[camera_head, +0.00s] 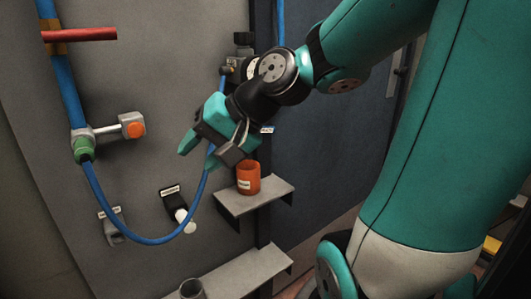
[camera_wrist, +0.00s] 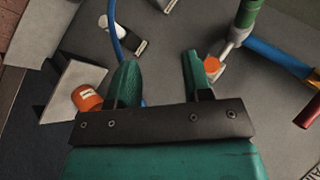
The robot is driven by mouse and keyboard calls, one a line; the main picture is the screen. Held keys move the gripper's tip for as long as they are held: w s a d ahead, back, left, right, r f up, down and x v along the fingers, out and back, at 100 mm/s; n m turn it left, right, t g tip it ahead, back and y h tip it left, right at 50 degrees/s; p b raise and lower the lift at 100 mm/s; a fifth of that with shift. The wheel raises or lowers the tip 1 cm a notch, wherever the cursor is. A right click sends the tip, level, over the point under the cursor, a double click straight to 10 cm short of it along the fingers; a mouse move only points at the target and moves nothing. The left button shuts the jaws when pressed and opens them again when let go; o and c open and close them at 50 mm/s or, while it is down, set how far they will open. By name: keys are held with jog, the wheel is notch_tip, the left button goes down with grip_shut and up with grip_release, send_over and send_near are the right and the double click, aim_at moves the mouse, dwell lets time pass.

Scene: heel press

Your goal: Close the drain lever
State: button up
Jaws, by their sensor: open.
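Several levers are on the grey panel (camera_head: 135,70), and their labels are too small to read, so I cannot tell which is the drain lever. A black mount holds a white-ended lever (camera_head: 183,215) that points down and right; it also shows in the wrist view (camera_wrist: 104,22). A grey lever with an orange knob (camera_head: 134,130) sticks out to the right from the pipe's green fitting (camera_head: 83,148). A red handle (camera_head: 78,34) lies level across the blue pipe above. My gripper (camera_head: 197,152) is open and empty, out in front of the panel, touching none of these levers.
A blue hose (camera_head: 150,241) loops down from the green fitting and up past my gripper. An orange cup (camera_head: 248,178) stands on a small shelf (camera_head: 275,193) at right. A grey bracket (camera_head: 112,226) sits at lower left.

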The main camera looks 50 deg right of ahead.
jog(key=d+f+m+t+h+b, duration=0.2)
jog(key=d+m+t+b, duration=0.1)
jog(key=d+m, duration=0.3)
jog(key=d+f+m+t+h+b, duration=0.2)
jog(key=d+m+b, duration=0.15)
jog(key=d, duration=0.45)
jog(key=m+t+h+b, duration=0.2)
jog(key=m+h+b, duration=0.3)
jog(key=m+h, duration=0.15)
send_near(269, 129)
jog(key=shift+m+y, duration=0.3)
jog(key=shift+y, duration=0.05)
jog(key=b+x, duration=0.1)
jog(key=x, duration=1.1)
jog(key=shift+w+d, duration=0.25)
jog(key=shift+w, duration=0.05)
